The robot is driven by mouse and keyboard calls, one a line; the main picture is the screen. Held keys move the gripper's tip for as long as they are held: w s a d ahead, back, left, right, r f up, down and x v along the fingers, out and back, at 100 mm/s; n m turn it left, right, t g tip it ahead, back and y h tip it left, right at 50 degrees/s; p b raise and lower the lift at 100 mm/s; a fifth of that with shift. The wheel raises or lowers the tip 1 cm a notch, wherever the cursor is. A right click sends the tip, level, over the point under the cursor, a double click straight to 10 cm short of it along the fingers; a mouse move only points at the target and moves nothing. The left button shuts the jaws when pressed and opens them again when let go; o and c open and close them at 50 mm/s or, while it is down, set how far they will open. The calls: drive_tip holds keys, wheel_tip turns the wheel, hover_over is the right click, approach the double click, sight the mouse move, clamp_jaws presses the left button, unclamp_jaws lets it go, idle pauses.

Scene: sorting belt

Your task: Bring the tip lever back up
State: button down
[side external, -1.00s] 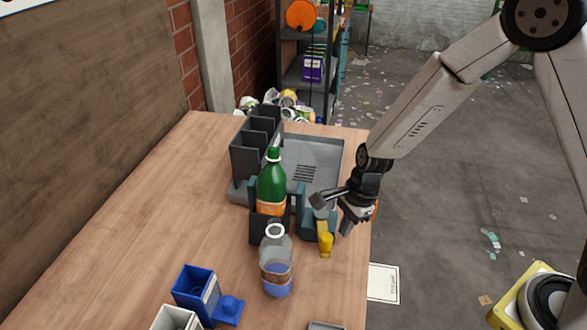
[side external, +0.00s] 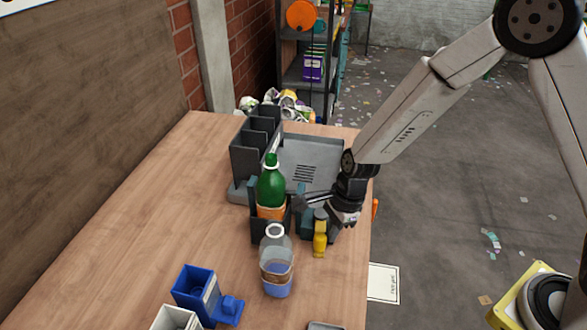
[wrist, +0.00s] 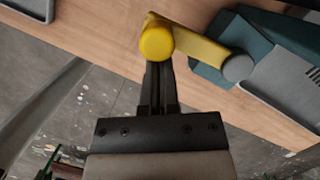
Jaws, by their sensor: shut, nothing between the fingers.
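The yellow tip lever (side external: 320,241) hangs low at the right side of the dark cradle (side external: 257,229), which holds a green bottle (side external: 270,188) upright. In the wrist view the lever's arm (wrist: 203,49) runs from a grey pivot to a round yellow knob (wrist: 157,42). My gripper (side external: 318,207) is beside the lever, just above its knob end in the side view. In the wrist view my gripper (wrist: 158,68) is shut and empty, its fingertips right at the knob and partly hidden by it. Whether they touch it I cannot tell.
A blue bin (side external: 195,288) stands front left. The table's right edge is close to my gripper.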

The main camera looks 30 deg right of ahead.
drive_tip(key=shift+w+a, duration=0.15)
drive_tip(key=shift+a, duration=0.2)
drive_tip(key=s+d+r, duration=0.2)
drive_tip(key=d+r, duration=0.4)
drive_tip(key=r, duration=0.3)
drive_tip(key=shift+r, duration=0.4)
idle(0.4)
drive_tip(key=shift+d, duration=0.1)
